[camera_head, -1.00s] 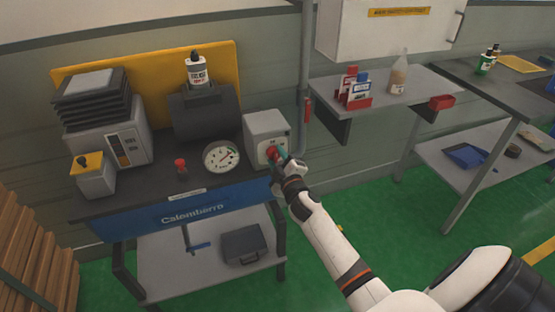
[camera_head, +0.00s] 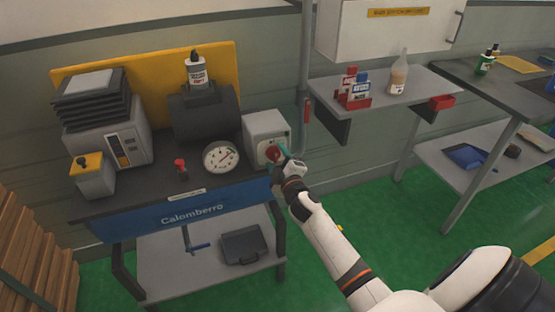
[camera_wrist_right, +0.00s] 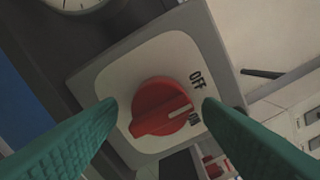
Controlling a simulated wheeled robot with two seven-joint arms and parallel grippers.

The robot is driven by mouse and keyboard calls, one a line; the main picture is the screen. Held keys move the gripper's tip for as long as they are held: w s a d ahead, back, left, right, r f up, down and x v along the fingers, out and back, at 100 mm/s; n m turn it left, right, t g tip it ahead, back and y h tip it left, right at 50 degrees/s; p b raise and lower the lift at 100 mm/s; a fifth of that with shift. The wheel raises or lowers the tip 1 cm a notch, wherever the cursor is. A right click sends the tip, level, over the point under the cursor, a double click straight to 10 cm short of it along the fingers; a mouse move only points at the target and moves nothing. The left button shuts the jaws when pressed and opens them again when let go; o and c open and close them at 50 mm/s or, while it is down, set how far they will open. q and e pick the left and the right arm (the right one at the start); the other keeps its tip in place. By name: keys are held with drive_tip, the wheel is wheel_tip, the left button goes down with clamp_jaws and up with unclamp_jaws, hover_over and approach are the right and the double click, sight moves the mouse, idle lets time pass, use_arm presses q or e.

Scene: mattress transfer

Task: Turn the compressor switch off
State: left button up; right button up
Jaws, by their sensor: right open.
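The compressor switch is a red rotary knob (camera_head: 273,153) on the front of a grey box (camera_head: 265,126) at the right end of the workbench. In the right wrist view the knob (camera_wrist_right: 158,108) sits on a pale plate with OFF and ON printed at its right. Its white line points right, close to the ON mark. My right gripper (camera_wrist_right: 160,106) is open, with one green finger on each side of the knob. I cannot tell whether the fingers touch it. In the head view the right gripper (camera_head: 284,158) is in front of the box. My left gripper is not in view.
A round gauge (camera_head: 221,157) and a small red-topped valve (camera_head: 181,168) are left of the box. A dark tank (camera_head: 205,113) stands behind. A vertical pipe (camera_head: 305,70) and a shelf (camera_head: 385,95) with bottles are on the right. Green floor lies open in front.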

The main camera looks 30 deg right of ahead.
drive_tip(key=b+v, duration=0.1)
drive_tip(key=v, duration=1.1)
drive_tip(key=shift+b, duration=0.3)
drive_tip(key=s+a+f+m+g+y, duration=0.1)
drive_tip(key=s+a+f+g, duration=0.2)
drive_tip(key=f, duration=0.8)
drive_tip(key=s+a+f+m+g+y, duration=0.1)
drive_tip(key=s+f+g, duration=0.25)
drive_tip(key=f, duration=0.75)
drive_tip(key=s+a+f+m+g+y, duration=0.15)
drive_tip(key=s+f, duration=0.25)
drive_tip(key=f, duration=0.8)
drive_tip(key=s+a+f+m+g, duration=0.1)
drive_tip(key=s+a+f+g, duration=0.1)
drive_tip(key=s+f, duration=0.4)
drive_tip(key=s+a+f+m+g, duration=0.1)
drive_tip(key=s+f, duration=0.5)
drive_tip(key=s, duration=0.8)
drive_tip(key=s+a+f+m+g, duration=0.1)
drive_tip(key=s+a+f+g, duration=0.2)
drive_tip(key=s, duration=0.7)
wheel_tip(320, 180, down, 3)
drive_tip(key=g, duration=0.2)
drive_tip(key=shift+s+g, duration=0.3)
drive_tip(key=shift+s, duration=0.1)
